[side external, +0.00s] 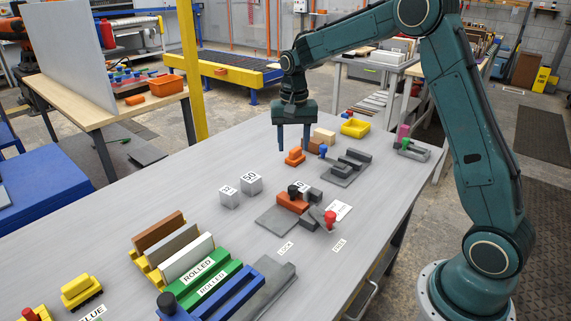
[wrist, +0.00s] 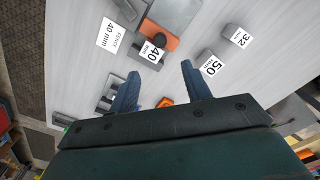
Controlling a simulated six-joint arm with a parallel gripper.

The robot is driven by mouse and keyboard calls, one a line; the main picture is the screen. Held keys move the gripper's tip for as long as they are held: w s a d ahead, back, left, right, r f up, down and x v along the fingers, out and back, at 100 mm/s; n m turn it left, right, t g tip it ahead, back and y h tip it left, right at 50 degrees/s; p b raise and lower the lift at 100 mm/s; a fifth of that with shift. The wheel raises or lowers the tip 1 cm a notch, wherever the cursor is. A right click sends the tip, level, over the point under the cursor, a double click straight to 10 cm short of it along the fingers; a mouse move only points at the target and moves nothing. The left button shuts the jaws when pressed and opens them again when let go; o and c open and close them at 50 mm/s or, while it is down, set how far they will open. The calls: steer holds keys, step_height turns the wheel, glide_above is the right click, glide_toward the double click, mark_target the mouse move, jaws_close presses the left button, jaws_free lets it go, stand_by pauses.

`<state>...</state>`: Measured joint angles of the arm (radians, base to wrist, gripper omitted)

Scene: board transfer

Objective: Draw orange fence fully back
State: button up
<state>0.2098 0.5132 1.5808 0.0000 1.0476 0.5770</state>
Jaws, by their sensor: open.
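The orange fence (side external: 291,203) sits on a grey base plate (side external: 277,221) in the middle of the table, with a black knob on top. In the wrist view the fence (wrist: 159,37) is near the top, beside a block marked 40 (wrist: 151,52). A lever with a red knob (side external: 330,217) stands at the fixture's right; the knob is nearer the FREE label (side external: 339,245) than the LOCK label (side external: 286,248). My gripper (side external: 293,150) is open and empty, pointing down behind the fence and apart from it. Its two fingers (wrist: 161,72) also show in the wrist view.
Cubes marked 32 (side external: 229,197) and 50 (side external: 251,183) stand left of the fixture. A small orange piece (side external: 294,157) is below my gripper, with grey fixtures (side external: 346,167) to its right. A rack of coloured bars (side external: 190,262) is at front left.

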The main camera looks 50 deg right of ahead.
mark_target(292, 187)
steer(key=shift+f, duration=0.15)
step_height(292, 187, down, 14)
steer(key=shift+r, duration=0.25)
stand_by(0.4)
jaws_close()
